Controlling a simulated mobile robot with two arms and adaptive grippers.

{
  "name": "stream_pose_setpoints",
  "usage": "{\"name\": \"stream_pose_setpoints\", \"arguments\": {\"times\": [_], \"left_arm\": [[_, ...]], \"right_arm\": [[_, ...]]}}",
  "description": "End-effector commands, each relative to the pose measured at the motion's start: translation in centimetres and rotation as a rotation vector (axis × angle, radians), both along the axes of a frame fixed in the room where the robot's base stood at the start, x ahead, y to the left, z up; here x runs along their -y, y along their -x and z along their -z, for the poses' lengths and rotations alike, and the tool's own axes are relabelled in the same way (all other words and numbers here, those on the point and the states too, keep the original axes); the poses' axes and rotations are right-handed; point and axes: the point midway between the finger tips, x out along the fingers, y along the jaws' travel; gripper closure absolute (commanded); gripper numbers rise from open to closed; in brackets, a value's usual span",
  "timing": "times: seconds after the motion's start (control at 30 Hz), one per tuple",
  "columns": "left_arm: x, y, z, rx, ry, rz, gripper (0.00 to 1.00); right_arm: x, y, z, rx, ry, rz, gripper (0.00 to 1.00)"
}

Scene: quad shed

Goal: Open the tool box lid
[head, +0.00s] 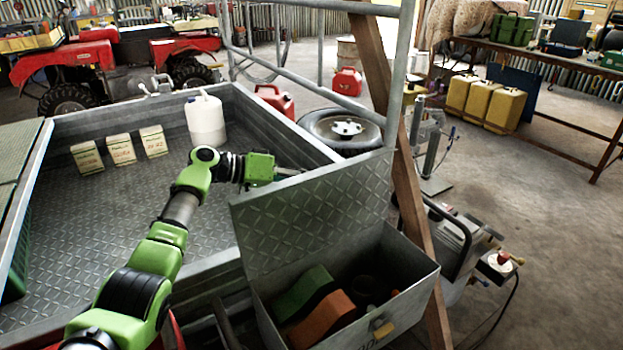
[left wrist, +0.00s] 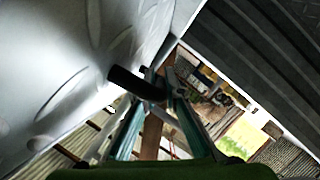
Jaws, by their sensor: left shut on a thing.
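The tool box (head: 420,302) is a grey metal box at the lower middle of the head view. Its diamond-plate lid (head: 312,212) stands raised, roughly upright, at the box's far-left side. Inside lie a green item (head: 303,290) and an orange item (head: 322,318), with dark things beside them. My left gripper (head: 285,174) is at the lid's top edge, on its far side. In the left wrist view the lid (left wrist: 60,65) fills the left, and the fingers are shut around a short dark bar (left wrist: 137,84) beside it, apparently the lid's handle. My right gripper is not in view.
The box adjoins a metal trailer bed (head: 110,205) holding a white jug (head: 205,122) and several small cartons (head: 121,149). A tyre (head: 343,130) lies beyond. The floor at right is mostly clear.

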Motion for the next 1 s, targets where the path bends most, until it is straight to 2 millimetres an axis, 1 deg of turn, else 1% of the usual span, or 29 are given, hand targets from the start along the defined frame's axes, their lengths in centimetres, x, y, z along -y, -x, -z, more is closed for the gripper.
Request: {"name": "stream_pose_setpoints", "arguments": {"times": [0.03,0.33,0.37,0.4,0.73,0.87,1.0], "left_arm": [[0.0,0.1,0.2,-0.006,-0.001,0.003,1.00],[0.1,0.1,0.3,-0.007,-0.002,0.004,1.00],[0.1,0.2,0.3,-0.007,-0.002,0.004,0.86],[0.0,0.1,0.3,-0.007,-0.002,0.004,0.83],[-0.2,0.1,0.1,-0.003,-0.001,0.001,0.83],[-1.4,0.5,-0.3,-0.001,-0.002,-0.001,0.83],[-3.9,1.4,-1.1,-0.002,-0.002,0.000,0.83]], "right_arm": [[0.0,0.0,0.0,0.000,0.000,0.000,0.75],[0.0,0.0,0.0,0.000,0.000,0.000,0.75],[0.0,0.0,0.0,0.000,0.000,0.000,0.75],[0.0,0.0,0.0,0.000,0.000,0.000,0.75],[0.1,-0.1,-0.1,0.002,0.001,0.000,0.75],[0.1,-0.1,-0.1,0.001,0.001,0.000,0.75],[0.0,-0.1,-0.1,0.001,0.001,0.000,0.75]]}}
